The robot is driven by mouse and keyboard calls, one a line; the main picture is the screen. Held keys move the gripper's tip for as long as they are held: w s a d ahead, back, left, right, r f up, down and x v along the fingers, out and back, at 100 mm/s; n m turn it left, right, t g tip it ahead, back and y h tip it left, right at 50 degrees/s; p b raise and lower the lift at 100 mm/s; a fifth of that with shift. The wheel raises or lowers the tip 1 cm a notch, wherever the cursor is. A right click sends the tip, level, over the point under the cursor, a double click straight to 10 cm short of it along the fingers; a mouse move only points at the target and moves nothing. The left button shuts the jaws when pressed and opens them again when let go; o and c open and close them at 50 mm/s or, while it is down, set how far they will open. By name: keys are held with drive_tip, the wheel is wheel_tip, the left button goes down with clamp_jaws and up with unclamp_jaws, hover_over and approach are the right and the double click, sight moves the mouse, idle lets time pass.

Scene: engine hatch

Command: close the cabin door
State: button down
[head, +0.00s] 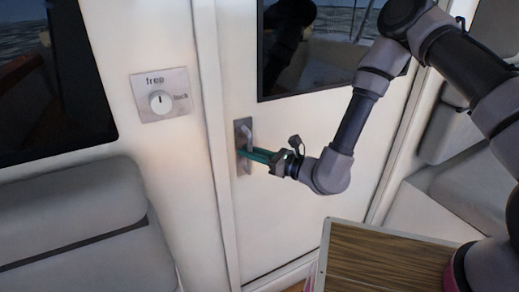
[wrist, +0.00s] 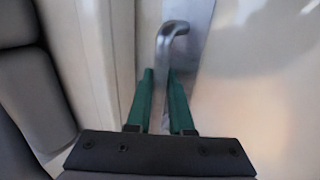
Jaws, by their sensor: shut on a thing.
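The cabin door (head: 290,205) is a white panel with a dark window in its upper part. In the head view it stands in its frame, flush or nearly so; I cannot tell whether it is latched. Its metal handle (head: 247,133) sits on a small plate near the door's left edge. My gripper (head: 246,154) is at the handle, with its green fingers shut on it. In the wrist view the handle (wrist: 172,38) runs down between the two fingers (wrist: 161,82), and its lower part is hidden by the gripper body.
A dial plate marked "free" and "lock" (head: 160,95) is on the wall left of the door. A grey seat (head: 70,215) is at the left. A wooden table (head: 380,265) stands at the lower right, below my arm. Another cushioned seat (head: 430,190) is at the right.

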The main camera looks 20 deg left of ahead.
drive_tip(key=shift+s+a, duration=0.1)
drive_tip(key=shift+s, duration=0.25)
drive_tip(key=c, duration=1.1)
unclamp_jaws()
drive_tip(key=shift+a, duration=0.1)
drive_tip(key=shift+w, duration=0.15)
drive_tip(key=shift+d, duration=0.3)
drive_tip(key=d, duration=0.3)
drive_tip(key=s+d, duration=0.1)
drive_tip(key=d, duration=0.2)
drive_tip(key=s+d, duration=0.1)
drive_tip(key=d, duration=0.3)
